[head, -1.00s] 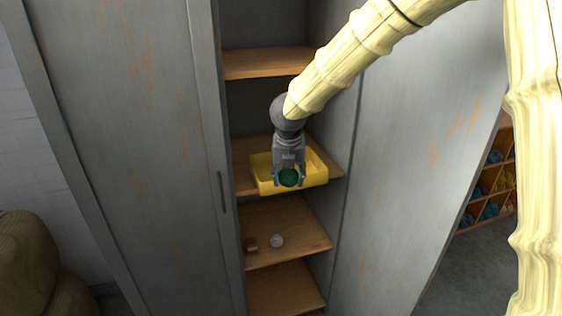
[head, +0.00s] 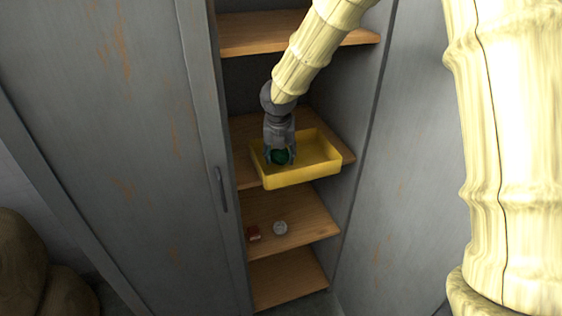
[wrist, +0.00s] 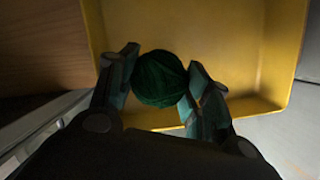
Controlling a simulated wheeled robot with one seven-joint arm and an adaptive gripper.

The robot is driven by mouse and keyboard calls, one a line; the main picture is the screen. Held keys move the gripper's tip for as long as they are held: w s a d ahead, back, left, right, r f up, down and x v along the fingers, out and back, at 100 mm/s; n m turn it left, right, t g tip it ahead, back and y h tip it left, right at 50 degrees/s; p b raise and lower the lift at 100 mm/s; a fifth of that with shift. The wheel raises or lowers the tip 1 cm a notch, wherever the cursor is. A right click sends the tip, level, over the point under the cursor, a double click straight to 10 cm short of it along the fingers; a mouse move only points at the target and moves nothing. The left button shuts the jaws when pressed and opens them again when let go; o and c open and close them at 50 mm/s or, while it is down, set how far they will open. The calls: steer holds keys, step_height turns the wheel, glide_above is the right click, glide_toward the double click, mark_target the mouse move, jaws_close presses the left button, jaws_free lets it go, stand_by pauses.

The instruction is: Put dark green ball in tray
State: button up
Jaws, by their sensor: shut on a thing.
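The dark green ball (head: 281,157) is held between the fingers of my gripper (head: 280,158). In the wrist view the ball (wrist: 160,79) sits between the two fingertips of my gripper (wrist: 160,75), with its round wound surface showing. The yellow tray (head: 318,174) stands on a wooden shelf inside the grey cabinet. The ball is over the left part of the tray in the head view. In the wrist view the tray's yellow floor (wrist: 228,50) shows behind the ball. I cannot tell whether the ball touches the tray floor.
The tray's shelf (head: 243,178) has bare wood at the left. Another shelf (head: 262,32) is above. Cabinet doors (head: 120,130) flank the opening.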

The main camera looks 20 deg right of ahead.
mark_target(281, 164)
steer(key=shift+f, duration=0.25)
steer(key=shift+s+d+f, duration=0.1)
steer(key=shift+s+f, duration=0.1)
steer(key=shift+f, duration=0.05)
steer(key=shift+s+p+x, duration=0.15)
steer(key=shift+p+x, duration=0.05)
steer(key=shift+x, duration=0.5)
steer(key=shift+s+p+x, duration=0.15)
steer(key=shift+p+x, duration=0.05)
steer(key=shift+x, duration=0.5)
steer(key=shift+s, duration=0.15)
steer(key=shift+f, duration=0.2)
steer(key=o, duration=1)
steer(key=shift+c, duration=0.2)
steer(key=shift+r, duration=0.1)
steer(key=b+v, duration=0.2)
steer(key=v, duration=1)
